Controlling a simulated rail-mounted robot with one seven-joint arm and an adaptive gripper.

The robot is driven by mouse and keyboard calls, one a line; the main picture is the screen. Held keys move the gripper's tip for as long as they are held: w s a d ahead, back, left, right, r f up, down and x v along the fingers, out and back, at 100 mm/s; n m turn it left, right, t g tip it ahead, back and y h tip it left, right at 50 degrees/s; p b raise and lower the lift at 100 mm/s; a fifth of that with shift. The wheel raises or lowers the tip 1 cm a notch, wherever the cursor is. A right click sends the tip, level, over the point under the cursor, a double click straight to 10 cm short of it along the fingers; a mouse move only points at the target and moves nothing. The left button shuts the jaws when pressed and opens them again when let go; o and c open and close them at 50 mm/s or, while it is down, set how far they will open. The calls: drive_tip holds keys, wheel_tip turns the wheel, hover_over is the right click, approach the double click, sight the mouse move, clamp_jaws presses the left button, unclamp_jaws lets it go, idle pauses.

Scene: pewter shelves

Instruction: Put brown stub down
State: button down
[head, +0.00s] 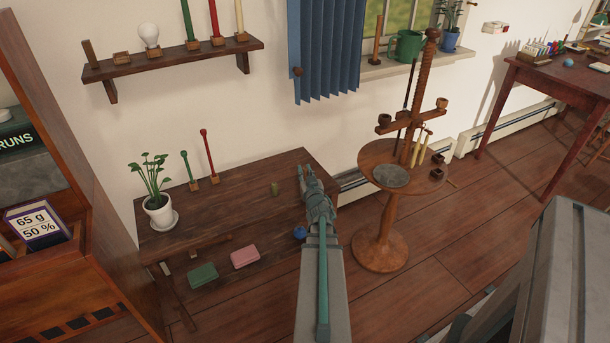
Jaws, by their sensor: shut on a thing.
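My gripper (304,173) is over the right end of the dark wooden bench (235,200), seen from behind and above. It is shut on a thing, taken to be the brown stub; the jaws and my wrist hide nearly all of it. I cannot tell whether it touches the bench top.
A potted plant (160,209), a green candle (189,170) and a red candle (209,158) stand on the bench's left part. A round pedestal table (385,235) with a wooden stand is to the right. The bench's middle is clear.

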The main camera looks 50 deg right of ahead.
drive_tip(key=c, duration=1.1)
unclamp_jaws()
drive_tip(key=shift+f, duration=0.15)
drive_tip(key=shift+r, duration=0.25)
drive_tip(key=p+v, duration=0.8)
drive_tip(key=v, duration=0.4)
drive_tip(key=shift+p, duration=0.4)
drive_tip(key=shift+f, duration=0.1)
